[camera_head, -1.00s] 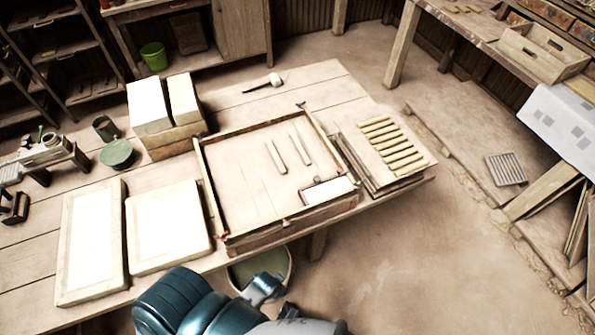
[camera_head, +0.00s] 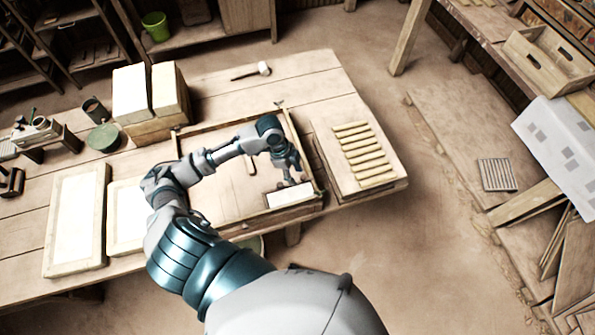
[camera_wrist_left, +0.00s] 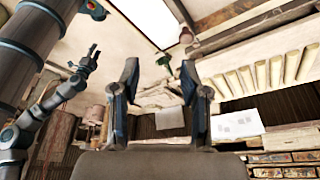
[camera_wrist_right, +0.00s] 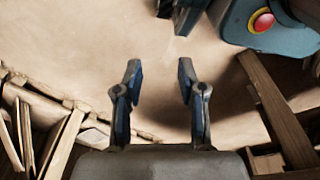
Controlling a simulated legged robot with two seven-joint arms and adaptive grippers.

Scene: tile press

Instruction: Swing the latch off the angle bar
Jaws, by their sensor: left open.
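The shallow wooden frame (camera_head: 238,213) lies on the bench. A white tile (camera_head: 290,196) sits in its front right corner, with dark edging behind it that may be the angle bar. A small dark fitting at the frame's right front corner (camera_head: 319,194) may be the latch; it is too small to be sure. My left gripper (camera_head: 290,174) is open above the tile. In the left wrist view its fingers (camera_wrist_left: 160,66) are apart, with a small green piece (camera_wrist_left: 164,61) showing between the tips and the tile (camera_wrist_left: 150,18) beyond. My right gripper (camera_wrist_right: 159,65) is open and empty over the floor.
A board with several yellowish strips (camera_head: 362,155) lies right of the frame. White blocks (camera_head: 131,94), a mallet (camera_head: 263,68) and a white panel (camera_head: 75,222) are also on the bench. Floor to the right is mostly clear.

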